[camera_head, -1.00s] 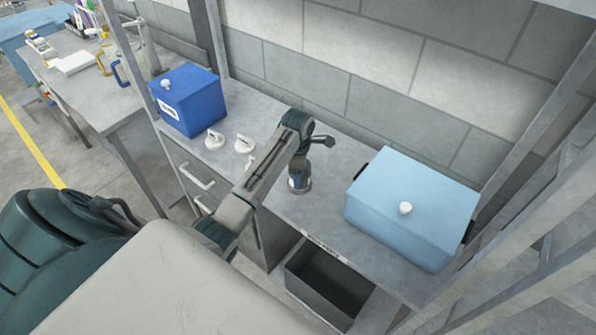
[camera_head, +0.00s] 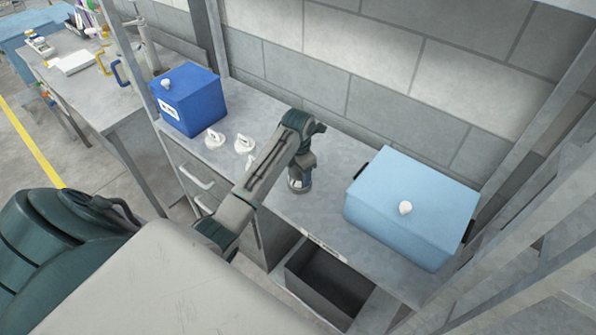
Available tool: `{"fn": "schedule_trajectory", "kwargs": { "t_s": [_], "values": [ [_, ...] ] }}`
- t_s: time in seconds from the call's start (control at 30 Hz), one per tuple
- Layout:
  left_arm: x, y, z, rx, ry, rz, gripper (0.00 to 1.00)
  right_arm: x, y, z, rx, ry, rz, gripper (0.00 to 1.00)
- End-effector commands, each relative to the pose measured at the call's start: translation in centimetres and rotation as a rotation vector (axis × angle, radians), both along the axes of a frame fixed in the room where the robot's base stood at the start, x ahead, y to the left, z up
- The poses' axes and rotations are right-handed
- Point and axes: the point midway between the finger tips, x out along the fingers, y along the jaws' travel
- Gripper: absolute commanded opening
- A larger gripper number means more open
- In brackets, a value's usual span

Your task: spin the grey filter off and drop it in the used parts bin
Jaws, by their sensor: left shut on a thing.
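The grey filter (camera_head: 299,184) stands upright on the grey bench top, and only its lower part shows below my gripper. My left gripper (camera_head: 301,172) points down over the filter and is shut on it. The fingers and the top of the filter are mostly hidden by my wrist. The used parts bin (camera_head: 318,304) is a dark open box below the bench's front edge, to the right of my arm. Its visible inside looks empty. My right gripper is not in view.
A light blue lidded box (camera_head: 412,207) with a white knob stands right of the filter. A dark blue box (camera_head: 188,99) and two white knobbed pieces (camera_head: 244,144) are to the left. A block wall closes the back, and grey posts frame the right.

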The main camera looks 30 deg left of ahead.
Motion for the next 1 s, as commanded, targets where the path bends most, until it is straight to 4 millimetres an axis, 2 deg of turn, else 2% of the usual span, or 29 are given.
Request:
{"fn": "schedule_trajectory", "kwargs": {
  "t_s": [0.03,0.3,0.33,0.43,0.47,0.67,0.73,1.0],
  "values": [
    [-0.56,-0.37,-0.95,-0.009,0.018,0.028,0.3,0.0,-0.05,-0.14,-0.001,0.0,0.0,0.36],
    [-0.57,-0.38,-0.96,-0.008,0.019,0.056,0.3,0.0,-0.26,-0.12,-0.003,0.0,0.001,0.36],
    [-0.57,-0.38,-0.96,-0.009,0.019,0.056,0.64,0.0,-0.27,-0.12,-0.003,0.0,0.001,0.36],
    [-0.54,-0.31,-0.89,-0.008,0.018,0.056,0.83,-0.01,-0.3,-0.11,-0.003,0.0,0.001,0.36],
    [-0.51,-0.29,-0.85,-0.007,0.016,0.056,0.87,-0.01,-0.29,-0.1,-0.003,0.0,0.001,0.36],
    [-0.37,-0.17,-0.59,-0.004,0.011,0.055,0.87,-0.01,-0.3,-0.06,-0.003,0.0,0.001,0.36],
    [-0.33,-0.15,-0.51,-0.003,0.01,0.055,1.0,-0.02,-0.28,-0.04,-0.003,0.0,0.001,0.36],
    [-0.22,-0.07,-0.08,-0.002,0.006,0.055,1.0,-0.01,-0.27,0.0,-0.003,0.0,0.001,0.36]
  ]
}}
